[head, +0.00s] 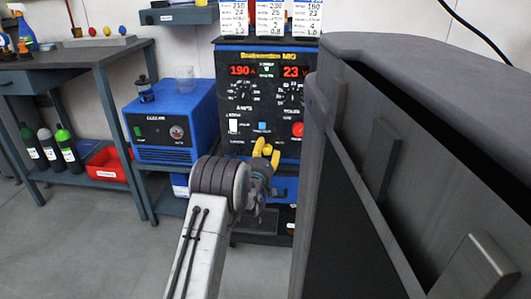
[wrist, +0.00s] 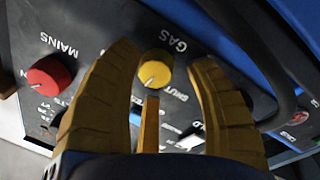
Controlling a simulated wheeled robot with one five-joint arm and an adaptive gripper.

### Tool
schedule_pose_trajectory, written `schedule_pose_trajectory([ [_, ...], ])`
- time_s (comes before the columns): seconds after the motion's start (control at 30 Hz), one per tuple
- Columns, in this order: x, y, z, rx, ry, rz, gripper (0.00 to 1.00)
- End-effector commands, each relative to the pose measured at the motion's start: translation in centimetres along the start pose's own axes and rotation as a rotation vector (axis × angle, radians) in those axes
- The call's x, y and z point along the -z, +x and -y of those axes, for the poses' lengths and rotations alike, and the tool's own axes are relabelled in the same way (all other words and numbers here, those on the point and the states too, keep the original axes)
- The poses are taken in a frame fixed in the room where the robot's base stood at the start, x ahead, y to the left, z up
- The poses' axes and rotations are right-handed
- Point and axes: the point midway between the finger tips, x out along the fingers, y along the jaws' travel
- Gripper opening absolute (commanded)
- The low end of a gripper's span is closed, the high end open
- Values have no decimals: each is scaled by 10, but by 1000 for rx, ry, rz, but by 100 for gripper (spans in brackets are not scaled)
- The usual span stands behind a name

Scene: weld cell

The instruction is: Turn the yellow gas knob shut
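The yellow gas knob (wrist: 155,68) is on the dark panel in the wrist view, under the printed word GAS, which appears upside down. A pale mark shows on its face, and lettering that looks like SHUT is printed to its lower right. My gripper (wrist: 166,58) is open, with one yellow finger on each side of the knob and a visible gap to each. A narrow yellow-brown piece stands upright just below the knob. In the head view my gripper (head: 266,148) is at the lower part of the welder's front, and I cannot make out the gas knob there.
A red MAINS knob (wrist: 52,75) sits left of my fingers in the wrist view. The welder (head: 240,110) has lit displays. A blue box (head: 175,125) stands left of it. A large grey panel (head: 425,110) fills the right side close to my arm.

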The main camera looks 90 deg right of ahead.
Motion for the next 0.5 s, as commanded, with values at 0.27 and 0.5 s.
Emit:
schedule_pose_trajectory([
  [0.27,-3,-1,0,1,0,5,55],
  [0.5,-3,-10,0,2,0,7,55],
])
